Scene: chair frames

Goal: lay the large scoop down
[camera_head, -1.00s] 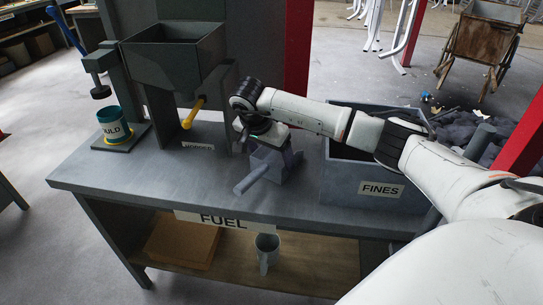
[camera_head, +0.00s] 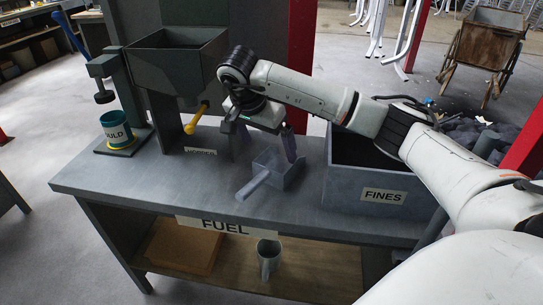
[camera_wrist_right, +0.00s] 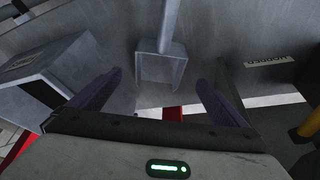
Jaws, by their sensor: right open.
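The large scoop (camera_head: 279,172) is grey with a square open pan and a straight handle (camera_head: 252,186). It lies on the bench top in front of the hopper, its handle pointing to the front left. In the right wrist view the scoop's pan (camera_wrist_right: 162,68) is between and beyond the finger tips. My right gripper (camera_head: 265,146) is open and empty, just above and behind the scoop, apart from it. Its two dark fingers also show in the wrist view (camera_wrist_right: 159,80). My left gripper is not in view.
The hopper (camera_head: 178,60) with a yellow handle stands left of the gripper. The FINES bin (camera_head: 360,198) stands close on the right. A mould cup (camera_head: 115,128) sits under a press at the far left. The bench's front left is clear. A small metal scoop or cup (camera_head: 268,262) stands on the lower shelf.

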